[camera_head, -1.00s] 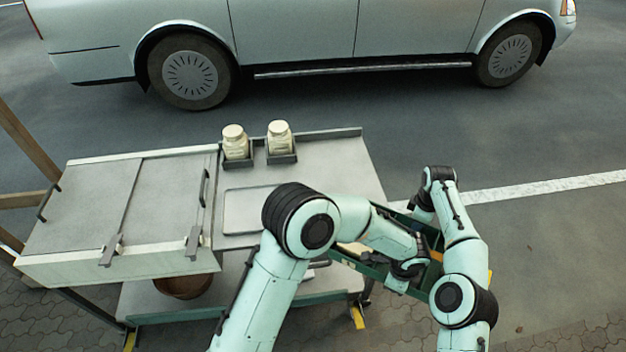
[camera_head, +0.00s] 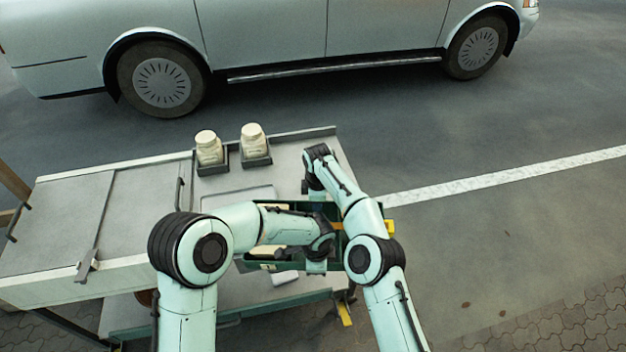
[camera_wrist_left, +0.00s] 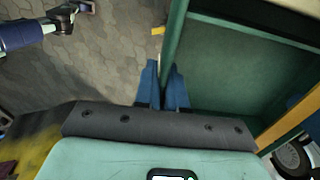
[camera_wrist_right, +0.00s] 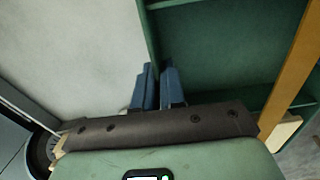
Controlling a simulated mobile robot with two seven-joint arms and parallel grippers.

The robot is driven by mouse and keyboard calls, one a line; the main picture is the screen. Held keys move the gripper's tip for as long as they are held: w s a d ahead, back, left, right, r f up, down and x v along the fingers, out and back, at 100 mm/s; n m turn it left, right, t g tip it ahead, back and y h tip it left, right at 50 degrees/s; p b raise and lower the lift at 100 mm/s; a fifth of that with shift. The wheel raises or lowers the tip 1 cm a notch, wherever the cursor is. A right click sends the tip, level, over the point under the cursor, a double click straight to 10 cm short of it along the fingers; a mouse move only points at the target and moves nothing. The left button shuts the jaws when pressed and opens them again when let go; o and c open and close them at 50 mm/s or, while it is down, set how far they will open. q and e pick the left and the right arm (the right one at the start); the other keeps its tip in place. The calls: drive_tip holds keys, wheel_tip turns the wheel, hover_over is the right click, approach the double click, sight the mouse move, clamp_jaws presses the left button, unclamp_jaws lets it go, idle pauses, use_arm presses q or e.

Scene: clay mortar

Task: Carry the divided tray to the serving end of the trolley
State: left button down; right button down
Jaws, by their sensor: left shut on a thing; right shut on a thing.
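The green divided tray (camera_head: 258,266) is over the right-hand part of the trolley (camera_head: 325,140) in the head view, partly hidden behind my arms. My left gripper (camera_head: 317,265) is shut on its near wall, and my right gripper (camera_head: 310,188) is at its far side. In the left wrist view the blue fingers (camera_wrist_left: 163,85) pinch a green wall of the tray (camera_wrist_left: 245,65). In the right wrist view the fingers (camera_wrist_right: 157,85) pinch the opposite wall, with compartments of the tray (camera_wrist_right: 215,50) beside them. I cannot tell whether the tray touches the trolley top.
Two pale jars (camera_head: 208,147) (camera_head: 254,142) stand in dark holders at the trolley's back. A flat panel (camera_head: 235,196) lies left of the tray. A closed lidded section (camera_head: 120,210) fills the trolley's left. A parked car (camera_head: 290,40) stands behind; open pavement lies right.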

use_arm(q)
drive_tip(key=shift+w+a+r, duration=0.1)
drive_tip(key=shift+w+r, duration=0.05)
use_arm(e)
drive_tip(key=shift+a, duration=0.25)
drive_tip(key=shift+s+d, duration=0.1)
drive_tip(key=shift+d, duration=0.05)
